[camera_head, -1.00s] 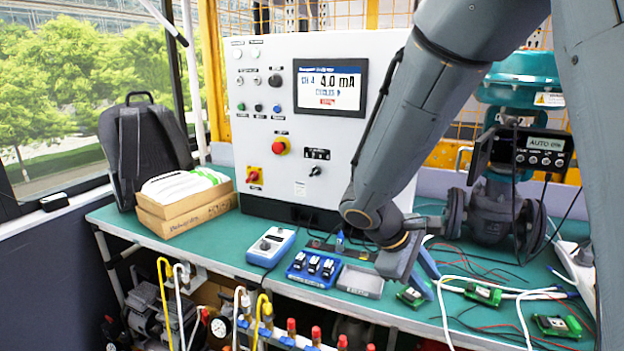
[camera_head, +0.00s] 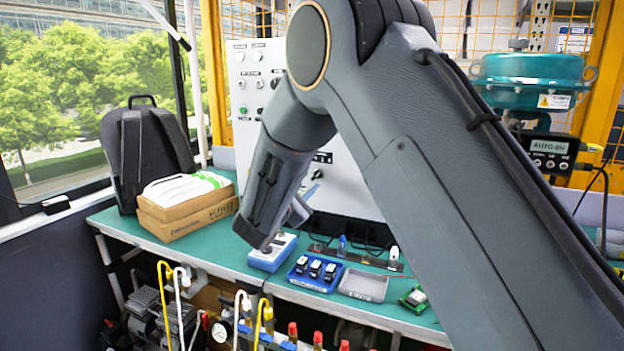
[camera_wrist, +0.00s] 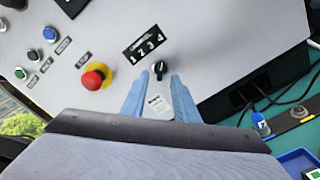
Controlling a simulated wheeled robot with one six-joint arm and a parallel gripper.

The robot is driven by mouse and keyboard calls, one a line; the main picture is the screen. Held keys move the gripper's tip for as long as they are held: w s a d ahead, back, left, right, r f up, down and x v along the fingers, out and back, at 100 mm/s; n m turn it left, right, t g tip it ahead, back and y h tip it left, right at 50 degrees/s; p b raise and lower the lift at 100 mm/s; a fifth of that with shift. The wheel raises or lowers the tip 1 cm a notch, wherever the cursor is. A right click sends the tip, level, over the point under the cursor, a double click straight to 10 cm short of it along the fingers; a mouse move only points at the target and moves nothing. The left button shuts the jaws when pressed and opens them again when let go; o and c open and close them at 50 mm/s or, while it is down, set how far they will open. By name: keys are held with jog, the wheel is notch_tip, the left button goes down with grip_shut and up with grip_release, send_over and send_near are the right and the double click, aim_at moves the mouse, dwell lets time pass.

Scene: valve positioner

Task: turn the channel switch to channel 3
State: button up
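The channel switch (camera_wrist: 159,69) is a small black knob on the light grey panel. It sits just beside a black label (camera_wrist: 145,44) marked CHANNEL with 1 2 3 4. Its pointer is too small to read with certainty. My gripper (camera_wrist: 155,85) is open, its two blue fingers apart and pointing at the panel. In the head view my gripper (camera_head: 311,190) is in front of the panel, mostly hidden by my arm. The channel display is hidden there.
A red emergency stop (camera_wrist: 96,76) sits left of the switch, with several buttons farther left. Below on the green bench (camera_head: 215,248) are a blue box (camera_head: 272,252), a blue tray (camera_head: 314,275) and a grey tray (camera_head: 363,286). Cardboard boxes (camera_head: 187,217) stand left.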

aim_at(315, 177)
jog(key=shift+p+x, duration=0.3)
jog(key=shift+x, duration=1.7)
jog(key=shift+s, duration=0.1)
grip_shut()
jog(key=shift+n+b, duration=0.65)
jog(key=shift+n, duration=2.25)
grip_release()
